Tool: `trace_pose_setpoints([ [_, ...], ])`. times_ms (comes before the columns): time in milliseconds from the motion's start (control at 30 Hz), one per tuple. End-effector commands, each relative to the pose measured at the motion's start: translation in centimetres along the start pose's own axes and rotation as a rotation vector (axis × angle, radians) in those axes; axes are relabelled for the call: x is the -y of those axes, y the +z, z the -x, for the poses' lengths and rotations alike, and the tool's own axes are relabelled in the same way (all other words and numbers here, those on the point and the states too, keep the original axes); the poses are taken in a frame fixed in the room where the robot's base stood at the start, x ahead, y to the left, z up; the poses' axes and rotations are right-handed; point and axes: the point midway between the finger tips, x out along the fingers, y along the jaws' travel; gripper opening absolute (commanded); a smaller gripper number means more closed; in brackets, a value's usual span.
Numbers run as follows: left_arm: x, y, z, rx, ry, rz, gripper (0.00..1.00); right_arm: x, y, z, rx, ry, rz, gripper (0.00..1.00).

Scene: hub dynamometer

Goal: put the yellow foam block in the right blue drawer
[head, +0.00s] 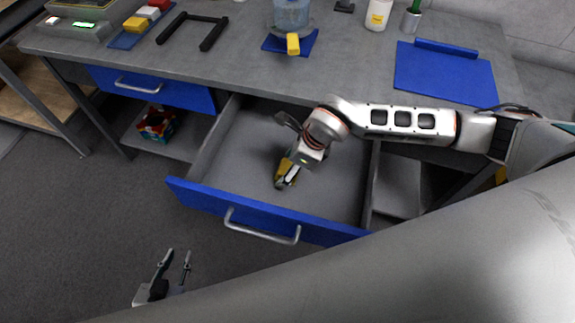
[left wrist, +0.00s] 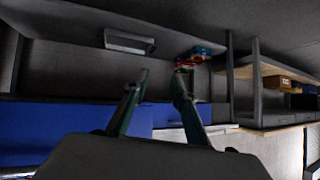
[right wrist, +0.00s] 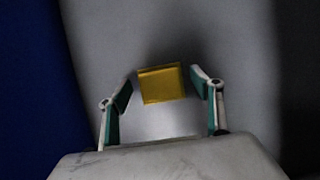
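The yellow foam block (head: 279,170) is inside the open right blue drawer (head: 205,197), partly hidden behind my right gripper (head: 284,182). In the right wrist view, the block (right wrist: 161,84) is between the two fingertips of my right gripper (right wrist: 165,92), with a gap on each side. The right gripper is open, low inside the drawer. I cannot tell whether the block rests flat on the drawer floor. My left gripper (head: 178,253) is open and empty, in front of and left of the drawer; its parted fingers also show in the left wrist view (left wrist: 160,85).
The left blue drawer (head: 150,88) is shut. A multicoloured box (head: 157,123) sits on the shelf below it.

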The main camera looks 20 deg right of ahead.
Motion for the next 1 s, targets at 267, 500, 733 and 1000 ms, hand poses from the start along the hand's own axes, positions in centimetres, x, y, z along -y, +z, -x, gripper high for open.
trace_pose_setpoints([
  [267, 0.0, -0.1, 0.0, -0.001, 0.000, 0.000, 0.26, 0.0, 0.1, 0.1, 0.001, -0.001, 0.000, 0.65],
  [500, 0.1, -0.5, 0.2, -0.003, 0.000, 0.002, 0.26, 0.1, 0.3, 3.0, 0.003, -0.003, 0.001, 0.65],
  [733, -0.1, -0.8, 0.4, -0.005, 0.004, 0.009, 0.26, 0.1, 0.2, 7.8, 0.002, -0.004, 0.001, 0.65],
  [1000, -0.2, -0.7, 0.6, -0.002, 0.007, 0.013, 0.26, 0.1, 0.2, 11.6, 0.002, -0.002, 0.001, 0.65],
])
